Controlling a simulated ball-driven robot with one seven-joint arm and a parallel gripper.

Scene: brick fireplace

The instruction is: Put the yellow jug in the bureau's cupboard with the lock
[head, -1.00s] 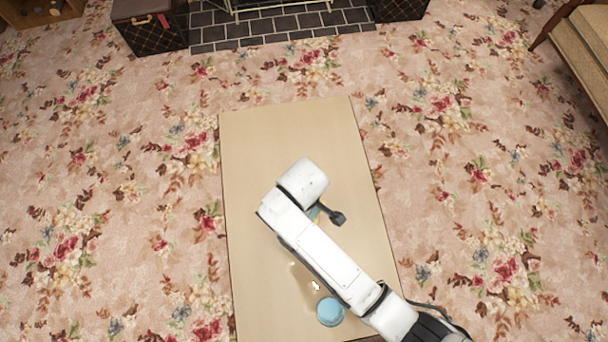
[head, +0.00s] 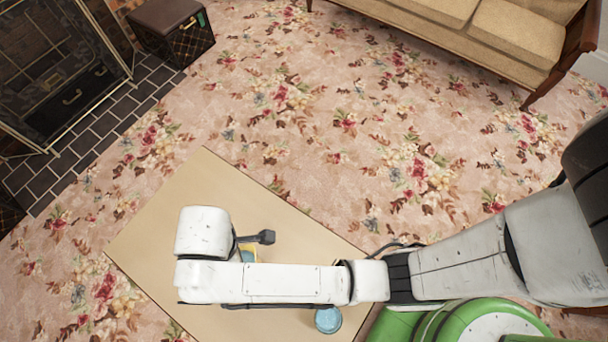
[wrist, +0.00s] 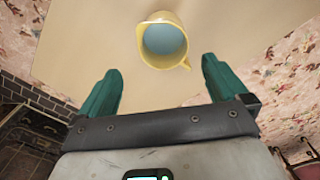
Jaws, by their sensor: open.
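The yellow jug (wrist: 183,58) stands on the low wooden table, pale blue inside, near the top middle of the wrist view. My arm hides the gripper in the head view. The bureau and its cupboard are not in view.
The table (head: 160,240) also bears a light blue round container (head: 328,320) near my arm. A couch (head: 470,30) stands at the upper right, a dark box (head: 172,30) and fireplace screen (head: 60,75) at the upper left. Flowered carpet between is clear.

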